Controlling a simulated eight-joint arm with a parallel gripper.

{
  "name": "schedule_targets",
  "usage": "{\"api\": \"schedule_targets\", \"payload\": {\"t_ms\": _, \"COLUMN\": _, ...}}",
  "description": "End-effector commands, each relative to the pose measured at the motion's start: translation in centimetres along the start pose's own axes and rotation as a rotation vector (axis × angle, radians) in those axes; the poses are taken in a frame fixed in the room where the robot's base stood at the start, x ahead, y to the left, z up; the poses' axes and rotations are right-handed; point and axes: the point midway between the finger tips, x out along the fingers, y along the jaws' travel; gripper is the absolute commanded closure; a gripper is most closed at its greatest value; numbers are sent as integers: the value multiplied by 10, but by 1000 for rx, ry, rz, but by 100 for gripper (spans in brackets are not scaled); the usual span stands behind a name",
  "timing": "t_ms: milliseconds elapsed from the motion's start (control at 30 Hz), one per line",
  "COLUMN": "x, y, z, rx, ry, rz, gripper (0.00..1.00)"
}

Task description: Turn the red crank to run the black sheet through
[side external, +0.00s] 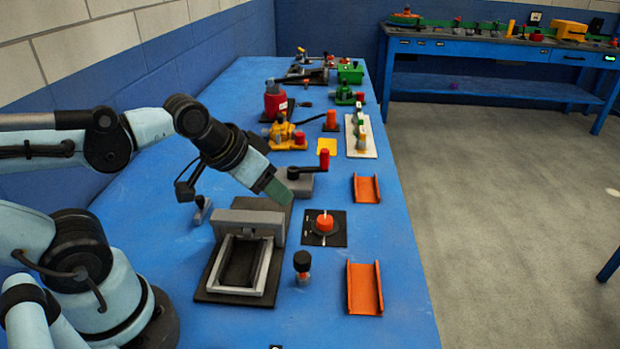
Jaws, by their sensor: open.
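The crank has an upright red handle (323,159) at the end of a black arm (308,169). The arm sits on a grey block near the middle of the blue bench. My gripper (278,190) is just left of the crank's block, pointing down and right. It is open, and nothing shows between its fingers. It looks apart from the red handle; whether it touches the block I cannot tell. A black sheet-like surface (238,262) lies inside a grey frame (268,268) in front of a grey housing (250,222). Whether that surface is the sheet is unclear.
A red knob on a black plate (324,224) and a black-topped knob (302,262) stand right of the frame. Two orange trays (364,290) lie along the right edge. Several coloured devices crowd the bench's far end.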

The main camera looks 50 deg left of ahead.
Motion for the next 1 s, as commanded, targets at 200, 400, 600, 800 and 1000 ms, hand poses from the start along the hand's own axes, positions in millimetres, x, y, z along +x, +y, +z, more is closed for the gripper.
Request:
{"api": "schedule_targets", "payload": {"t_ms": 200, "x": -1, "y": 7, "z": -1, "rx": 6, "ry": -44, "rz": 14, "gripper": 50}}
{"api": "schedule_targets", "payload": {"t_ms": 400, "x": -2, "y": 8, "z": -1, "rx": 4, "ry": -57, "rz": 16, "gripper": 50}}
{"api": "schedule_targets", "payload": {"t_ms": 600, "x": -2, "y": 8, "z": -1, "rx": 4, "ry": -57, "rz": 15, "gripper": 59}}
{"api": "schedule_targets", "payload": {"t_ms": 800, "x": 2, "y": 4, "z": -20, "rx": 54, "ry": -64, "rz": -24, "gripper": 90}}
{"api": "schedule_targets", "payload": {"t_ms": 1000, "x": 20, "y": -3, "z": -65, "rx": 173, "ry": -78, "rz": -122, "gripper": 100}}
